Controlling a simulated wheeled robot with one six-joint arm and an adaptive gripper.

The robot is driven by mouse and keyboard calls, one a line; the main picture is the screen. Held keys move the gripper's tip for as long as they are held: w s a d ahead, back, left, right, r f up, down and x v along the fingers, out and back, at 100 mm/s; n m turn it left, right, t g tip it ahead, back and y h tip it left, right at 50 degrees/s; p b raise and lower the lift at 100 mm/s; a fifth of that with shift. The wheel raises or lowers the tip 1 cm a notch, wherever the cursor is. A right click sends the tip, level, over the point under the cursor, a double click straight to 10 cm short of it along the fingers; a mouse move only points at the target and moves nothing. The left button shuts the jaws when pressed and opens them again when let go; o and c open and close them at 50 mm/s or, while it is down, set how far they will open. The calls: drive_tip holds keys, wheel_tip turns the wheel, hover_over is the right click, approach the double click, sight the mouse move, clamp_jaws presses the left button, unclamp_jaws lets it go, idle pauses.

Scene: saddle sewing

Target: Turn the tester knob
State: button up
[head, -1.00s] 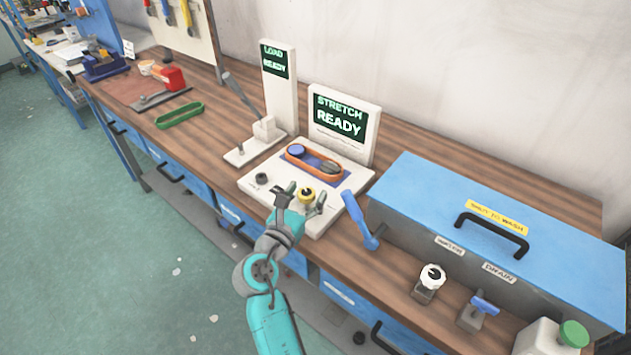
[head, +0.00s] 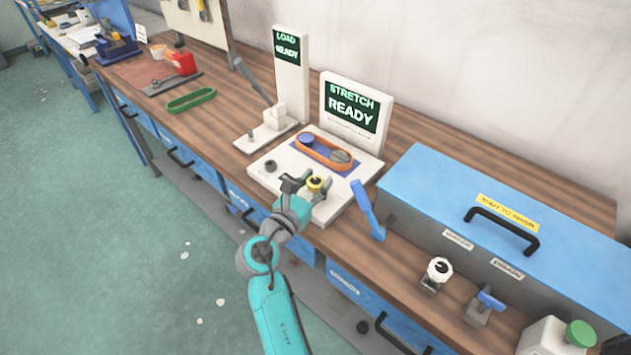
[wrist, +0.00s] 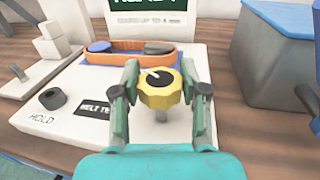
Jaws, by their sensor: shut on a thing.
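The tester knob (wrist: 161,88) is yellow and many-sided, with a black centre and a white pointer line that points to the upper left in the wrist view. It stands on the front of the white belt tester (head: 262,172) and also shows in the head view (head: 315,183). My gripper (wrist: 161,92) is around the knob, with one finger on each side, and is shut on it. An orange belt (head: 324,153) is looped over a blue and a grey pulley on the tester. The tester screen (head: 352,107) reads STRETCH READY.
A black knob (wrist: 52,98) marked HOLD sits left on the tester. The load tester (head: 290,75) stands left, its screen reading LOAD READY. A blue lever (head: 366,210) and blue washer box (head: 440,185) stand right. A green belt (head: 191,100) lies on the bench.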

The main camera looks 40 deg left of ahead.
sight(316, 181)
drive_tip(key=m+h, duration=0.3)
drive_tip(key=h, duration=0.1)
drive_tip(key=m+g+h, duration=0.1)
drive_tip(key=m+h, duration=0.1)
drive_tip(key=h, duration=0.3)
drive_tip(key=shift+a+r+m, duration=0.1)
drive_tip(key=shift+m, duration=0.3)
drive_tip(key=shift+m+g+h, duration=2)
drive_tip(key=shift+m+h, duration=0.3)
drive_tip(key=shift+h, duration=0.7)
drive_tip(key=shift+m+g+h, duration=0.5)
drive_tip(key=shift+g, duration=0.1)
drive_tip(key=o, duration=1.2)
drive_tip(key=shift+c, duration=0.2)
wheel_tip(316, 181, up, 10)
drive_tip(key=shift+f, duration=0.15)
